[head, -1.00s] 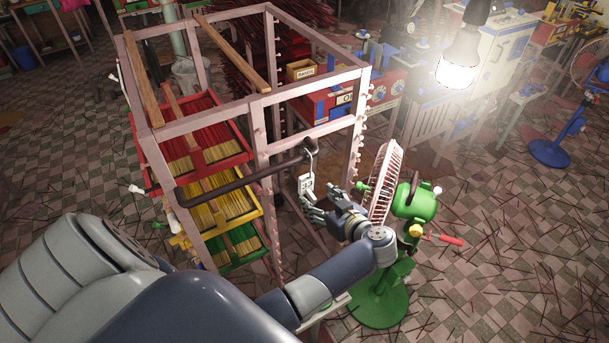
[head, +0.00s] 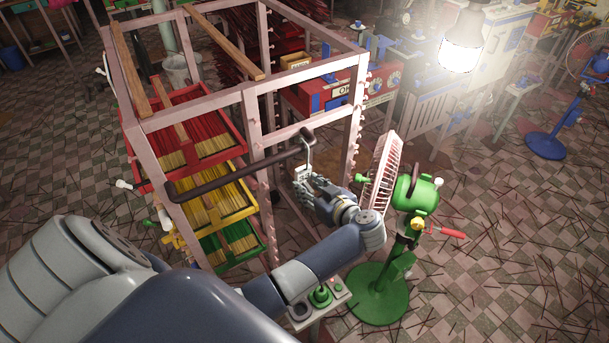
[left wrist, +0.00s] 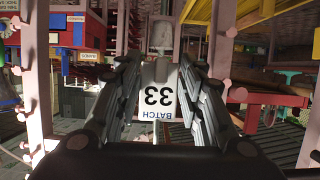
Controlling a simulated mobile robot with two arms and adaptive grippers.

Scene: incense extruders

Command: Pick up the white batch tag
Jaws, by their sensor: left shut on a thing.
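The white batch tag (left wrist: 157,97) shows upside down in the left wrist view, with "BATCH 33" on its face. It sits between the two fingers of my left gripper (left wrist: 158,100), which is shut on it. In the head view the tag (head: 303,172) hangs by a wire hook at the end of a dark bar (head: 235,177) on the rack's front. My left gripper (head: 304,187) covers its lower part there. My right gripper is not in view.
A pinkish rack (head: 255,135) with red, yellow and green trays of sticks stands left of the gripper. A green fan (head: 385,185) stands close on the right. A lit bulb (head: 460,45) hangs at upper right. Sticks litter the open floor.

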